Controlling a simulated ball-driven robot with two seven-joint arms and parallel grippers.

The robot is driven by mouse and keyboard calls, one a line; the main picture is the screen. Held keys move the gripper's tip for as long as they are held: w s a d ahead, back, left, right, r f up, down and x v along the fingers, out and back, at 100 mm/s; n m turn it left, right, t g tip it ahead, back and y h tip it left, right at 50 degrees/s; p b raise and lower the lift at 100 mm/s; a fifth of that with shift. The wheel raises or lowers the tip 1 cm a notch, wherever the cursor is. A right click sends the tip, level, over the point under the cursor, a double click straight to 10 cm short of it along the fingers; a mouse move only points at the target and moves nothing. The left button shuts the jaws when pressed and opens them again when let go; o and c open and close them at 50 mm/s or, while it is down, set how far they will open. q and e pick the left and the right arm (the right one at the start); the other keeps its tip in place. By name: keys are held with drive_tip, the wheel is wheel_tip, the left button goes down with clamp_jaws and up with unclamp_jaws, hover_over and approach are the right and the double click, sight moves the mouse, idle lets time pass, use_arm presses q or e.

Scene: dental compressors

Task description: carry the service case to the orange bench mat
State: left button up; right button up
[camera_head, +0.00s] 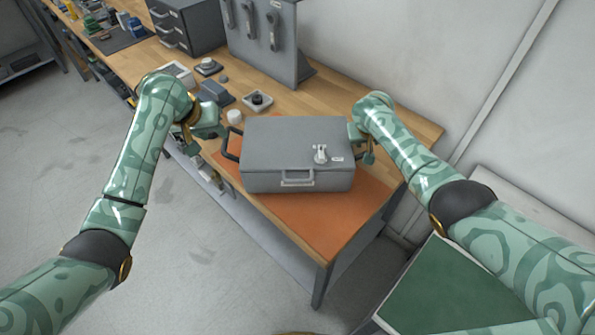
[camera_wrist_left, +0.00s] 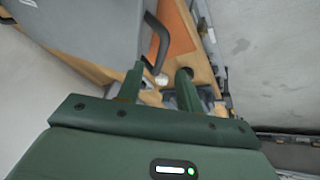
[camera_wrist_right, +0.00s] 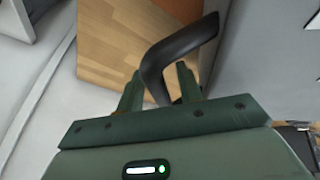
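The service case (camera_head: 297,155) is a grey box with a front handle and black side handles. It sits level on the orange bench mat (camera_head: 325,220), which shows in front of it and to its left. My left gripper (camera_head: 219,122) is open and empty beside the left side handle (camera_head: 230,143). In the left wrist view that handle (camera_wrist_left: 157,45) lies just beyond the parted fingers (camera_wrist_left: 159,78). My right gripper (camera_head: 365,146) is at the case's right side. In the right wrist view its fingers (camera_wrist_right: 160,85) are apart, with the black right handle (camera_wrist_right: 152,72) crossing between them.
Behind the case on the wooden bench (camera_head: 415,130) are a small dark-topped device (camera_head: 258,100), a white cup (camera_head: 234,116) and a grey panel with handles (camera_head: 262,40). A grey drawer unit (camera_head: 187,25) stands farther back. A green-topped surface (camera_head: 450,290) is at lower right.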

drive_tip(key=shift+r, duration=0.15)
drive_tip(key=shift+s+a+r, duration=0.15)
drive_tip(key=shift+a+r, duration=0.05)
drive_tip(key=shift+r, duration=0.05)
use_arm(q)
drive_tip(key=shift+s+a+r, duration=0.15)
drive_tip(key=shift+s+r, duration=0.1)
drive_tip(key=shift+r, duration=0.25)
use_arm(e)
drive_tip(key=v, duration=1.1)
drive_tip(key=shift+d, duration=0.15)
